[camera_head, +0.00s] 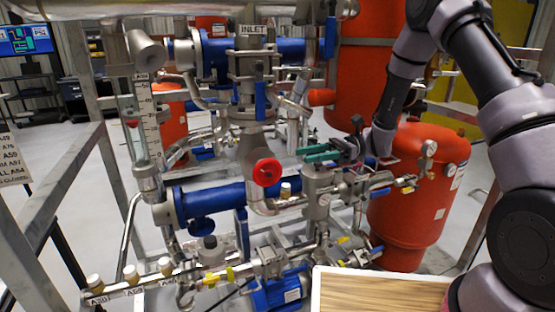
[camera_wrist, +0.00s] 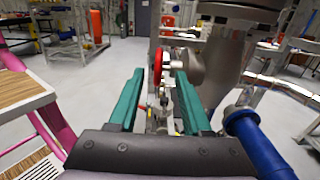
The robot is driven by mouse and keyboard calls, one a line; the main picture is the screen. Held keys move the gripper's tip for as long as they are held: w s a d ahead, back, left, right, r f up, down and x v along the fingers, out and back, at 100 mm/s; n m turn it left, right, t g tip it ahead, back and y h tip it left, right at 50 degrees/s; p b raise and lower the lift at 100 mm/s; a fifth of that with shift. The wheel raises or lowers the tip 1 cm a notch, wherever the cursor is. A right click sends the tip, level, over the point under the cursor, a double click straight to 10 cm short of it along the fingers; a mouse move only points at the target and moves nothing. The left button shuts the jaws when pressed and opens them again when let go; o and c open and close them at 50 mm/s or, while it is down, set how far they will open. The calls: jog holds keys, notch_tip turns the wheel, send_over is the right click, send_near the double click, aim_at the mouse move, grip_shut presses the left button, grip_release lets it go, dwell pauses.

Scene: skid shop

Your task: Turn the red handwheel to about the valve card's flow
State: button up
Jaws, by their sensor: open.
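The red handwheel (camera_head: 267,172) faces the head camera on the steel pipework, below the INLET label. In the wrist view the handwheel (camera_wrist: 157,66) shows nearly edge-on, ahead of and between the green fingertips, on a grey valve body (camera_wrist: 187,66). My gripper (camera_head: 303,154) is to the right of the handwheel and slightly above it in the head view, apart from it. In the wrist view my gripper (camera_wrist: 160,74) is open with nothing between its fingers. A white card (camera_head: 13,160) at the left edge is cut off; lines such as A75, A59 and CLOSED show.
A scaled sight tube (camera_head: 148,120) stands left of the handwheel. Blue pipes (camera_head: 225,200) and steel pipes crowd around the wheel. Red tanks (camera_head: 420,185) stand behind my arm. A wood-topped surface (camera_head: 380,292) is at the front.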

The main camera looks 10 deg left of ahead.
aim_at(276, 161)
jog(key=x, duration=0.9)
jog(key=shift+s+a, duration=0.2)
jog(key=shift+s, duration=0.05)
grip_shut()
